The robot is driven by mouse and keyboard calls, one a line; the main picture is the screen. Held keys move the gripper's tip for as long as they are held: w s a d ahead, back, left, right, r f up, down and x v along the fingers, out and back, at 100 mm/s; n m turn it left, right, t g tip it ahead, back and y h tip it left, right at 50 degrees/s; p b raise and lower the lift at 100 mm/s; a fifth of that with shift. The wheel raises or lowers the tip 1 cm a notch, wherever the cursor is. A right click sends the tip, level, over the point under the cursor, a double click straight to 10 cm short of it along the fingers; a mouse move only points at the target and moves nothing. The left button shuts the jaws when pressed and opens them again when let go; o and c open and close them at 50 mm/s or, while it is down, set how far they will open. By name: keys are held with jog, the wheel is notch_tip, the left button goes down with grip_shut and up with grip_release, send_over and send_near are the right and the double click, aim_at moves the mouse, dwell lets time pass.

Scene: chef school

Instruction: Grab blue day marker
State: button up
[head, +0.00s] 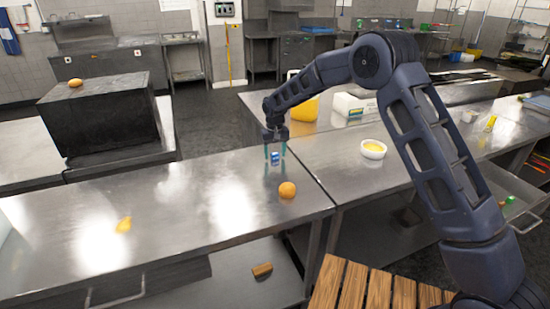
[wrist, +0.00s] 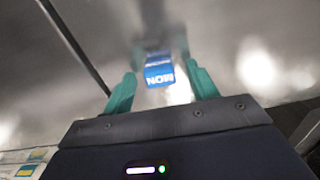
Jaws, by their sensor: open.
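The blue day marker (head: 275,157) is a small blue and white block standing on the steel table (head: 180,185), near its right end. In the wrist view the marker (wrist: 158,72) shows white letters that look like "MON". My gripper (head: 275,152) is above and around it, pointing down. In the wrist view its two teal fingers (wrist: 161,90) are apart, one on each side of the marker, with gaps visible. Nothing is held.
An orange (head: 287,190) sits on the table just in front of the marker. A yellow pear-like item (head: 124,225) lies at the left. A white bowl (head: 373,149) stands on the adjoining table to the right. A yellow container (head: 304,106) and a white box (head: 354,105) stand behind.

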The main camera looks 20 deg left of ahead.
jog(key=shift+f, duration=0.35)
jog(key=c, duration=1.1)
jog(key=shift+o, duration=0.2)
jog(key=shift+r, duration=0.15)
